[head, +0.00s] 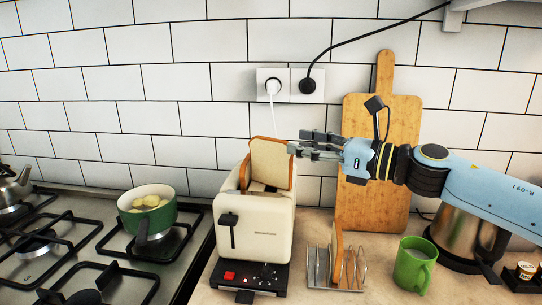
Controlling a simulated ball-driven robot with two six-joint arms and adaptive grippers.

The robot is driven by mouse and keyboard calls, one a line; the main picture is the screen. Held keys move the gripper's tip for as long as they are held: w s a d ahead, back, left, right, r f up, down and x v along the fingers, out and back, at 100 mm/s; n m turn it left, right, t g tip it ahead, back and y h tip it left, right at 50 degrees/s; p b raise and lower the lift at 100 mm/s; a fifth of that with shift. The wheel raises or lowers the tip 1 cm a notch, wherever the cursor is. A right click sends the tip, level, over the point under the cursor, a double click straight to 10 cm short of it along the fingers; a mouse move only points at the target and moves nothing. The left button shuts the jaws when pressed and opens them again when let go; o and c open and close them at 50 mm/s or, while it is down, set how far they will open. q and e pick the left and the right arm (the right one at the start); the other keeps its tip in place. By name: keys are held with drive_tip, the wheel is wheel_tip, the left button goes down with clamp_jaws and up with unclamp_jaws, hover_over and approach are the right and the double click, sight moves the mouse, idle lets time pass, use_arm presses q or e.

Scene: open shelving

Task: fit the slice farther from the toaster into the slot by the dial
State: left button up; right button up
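The cream toaster (262,226) stands at the middle of the counter, with a lever on its front and a black control base with a red button and a dial (268,273) below. A bread slice (270,160) stands upright at the toaster's top, its upper part well above the body; how deep its lower edge sits is hidden. A brown crust shows at its left side. My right gripper (297,142) is at the slice's upper right edge; whether its fingers grip the slice is unclear. Another slice (337,252) stands in the wire rack (350,273). My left gripper is out of view.
A green mug (414,264) and a steel kettle (464,236) stand right of the rack. A wooden board (372,205) leans on the tiled wall behind my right gripper. A stove with a green pot (147,218) is at left. Plugs and cords are on the wall.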

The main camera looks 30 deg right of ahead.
sight(250, 140)
drive_tip(key=p+x, duration=0.1)
drive_tip(key=x, duration=0.2)
drive_tip(key=shift+w+a+f+p, duration=0.1)
drive_tip(key=shift+w+a+p, duration=0.05)
drive_tip(key=shift+w+p, duration=0.2)
drive_tip(key=x, duration=0.2)
drive_tip(key=f+p+x, duration=0.1)
drive_tip(key=x, duration=0.1)
drive_tip(key=shift+w, duration=0.25)
drive_tip(key=shift+s, duration=0.1)
drive_tip(key=shift+c, duration=0.7)
clamp_jaws()
